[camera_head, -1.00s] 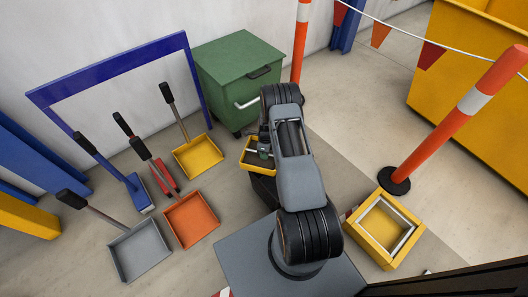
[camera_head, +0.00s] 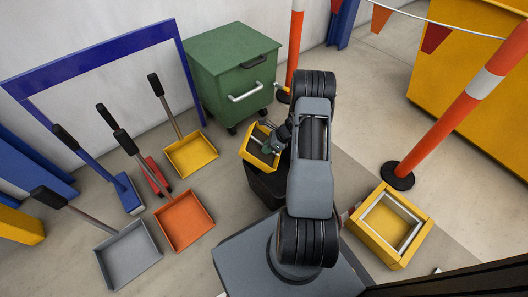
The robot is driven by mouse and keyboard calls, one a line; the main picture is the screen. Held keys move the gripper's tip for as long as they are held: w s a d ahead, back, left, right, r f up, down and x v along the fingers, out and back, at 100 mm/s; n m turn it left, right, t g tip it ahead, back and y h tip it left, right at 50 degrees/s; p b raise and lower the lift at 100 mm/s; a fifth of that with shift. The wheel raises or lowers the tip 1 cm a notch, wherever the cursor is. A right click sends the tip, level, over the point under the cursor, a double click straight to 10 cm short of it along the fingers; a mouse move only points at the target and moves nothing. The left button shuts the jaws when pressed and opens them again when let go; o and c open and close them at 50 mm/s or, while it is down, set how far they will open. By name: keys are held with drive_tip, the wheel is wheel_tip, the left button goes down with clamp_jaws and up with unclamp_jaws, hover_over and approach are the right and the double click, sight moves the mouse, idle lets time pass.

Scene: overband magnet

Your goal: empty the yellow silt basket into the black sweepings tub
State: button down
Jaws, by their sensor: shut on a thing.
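The yellow silt basket (camera_head: 248,154) hangs in my gripper (camera_head: 272,147) near the middle of the view. It is tilted, with its open side partly toward the camera, and its inside looks dark. My gripper is shut on it from the right. The black sweepings tub (camera_head: 266,188) stands on the floor just below the basket. The basket and my arm hide much of the tub, and its contents do not show. I cannot tell whether anything is falling from the basket.
Left of the tub stand a yellow dustpan (camera_head: 192,154), an orange dustpan (camera_head: 185,220), a grey dustpan (camera_head: 129,255) and brushes. A green wheeled bin (camera_head: 228,85) is behind. At right are a yellow square frame (camera_head: 375,250) and an orange post (camera_head: 450,120).

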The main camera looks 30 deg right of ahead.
drive_tip(key=s+d+t+y+b, duration=0.1)
drive_tip(key=y+b, duration=0.1)
drive_tip(key=b, duration=0.1)
drive_tip(key=shift+s+d+t, duration=0.1)
drive_tip(key=shift+t, duration=0.3)
drive_tip(key=shift+s+d+r+n+t+y+b, duration=0.35)
drive_tip(key=shift+r+t+y+b, duration=0.1)
drive_tip(key=shift+t+y+b, duration=0.4)
idle(0.8)
